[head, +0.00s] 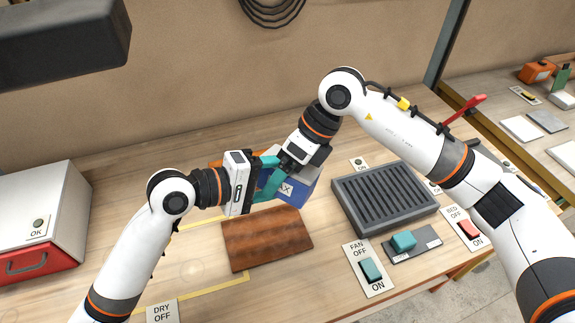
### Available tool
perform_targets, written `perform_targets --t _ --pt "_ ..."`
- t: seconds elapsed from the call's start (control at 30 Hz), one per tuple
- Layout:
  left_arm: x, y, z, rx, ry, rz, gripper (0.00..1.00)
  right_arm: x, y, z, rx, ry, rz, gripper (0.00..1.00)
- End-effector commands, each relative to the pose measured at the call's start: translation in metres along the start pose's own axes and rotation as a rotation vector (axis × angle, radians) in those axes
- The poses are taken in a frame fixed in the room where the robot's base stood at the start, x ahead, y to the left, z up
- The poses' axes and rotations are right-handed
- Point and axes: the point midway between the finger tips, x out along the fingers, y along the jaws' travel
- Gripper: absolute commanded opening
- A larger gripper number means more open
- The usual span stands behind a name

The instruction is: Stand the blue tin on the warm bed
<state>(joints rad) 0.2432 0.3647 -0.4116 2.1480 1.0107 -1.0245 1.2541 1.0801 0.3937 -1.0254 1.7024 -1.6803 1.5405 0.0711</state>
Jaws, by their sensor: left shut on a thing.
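The blue tin (298,190) has a pale top and a white label, partly hidden, on which "AX" can be read. It stands out behind the brown board, near the middle of the head view. My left gripper (268,177) has its teal fingers shut on the tin's left side. Whether the tin touches the bench is unclear. My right gripper (290,161) is close above the tin's top left; its fingertips are largely hidden. The dark grey slatted bed (385,198) lies to the right of the tin, with nothing on it.
A brown wooden board (265,240) lies in front of the tin. A fan switch (370,269), a teal block (403,240) on a grey plate and a red bed switch (467,228) sit before the bed. A white box (45,215) with a red drawer stands left.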

Motion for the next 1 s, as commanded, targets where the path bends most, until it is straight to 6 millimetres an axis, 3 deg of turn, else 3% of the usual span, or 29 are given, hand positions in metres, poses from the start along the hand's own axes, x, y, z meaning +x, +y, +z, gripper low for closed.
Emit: perform_targets --t 0.07,0.43,0.47,0.5,0.6,1.0 --pt "-0.0003 -0.0013 -0.0001 0.001 0.0 -0.003 0.23 -0.0002 0.0 0.0 0.0 0.0 0.0 0.87" --pt "-0.0003 -0.0012 0.0 0.001 -0.001 -0.003 0.23 -0.0006 -0.0002 0.0 -0.001 0.0 -0.001 0.28" --pt "-0.0003 -0.0013 0.0001 0.001 -0.001 -0.003 0.66 -0.0014 -0.0005 -0.0007 -0.002 0.002 -0.001 0.23" --pt "-0.0003 -0.0013 0.0001 0.001 -0.001 -0.003 0.73 -0.0014 -0.0005 -0.0007 -0.002 0.002 -0.001 0.17" --pt "-0.0003 -0.001 0.0001 0.001 -0.001 -0.002 0.89 -0.0014 -0.0005 -0.0007 -0.001 0.002 0.0 0.16" --pt "-0.0091 0.0002 0.0005 0.001 -0.001 0.0 0.89 -0.0013 -0.0002 -0.0006 -0.001 0.002 0.0 0.16"
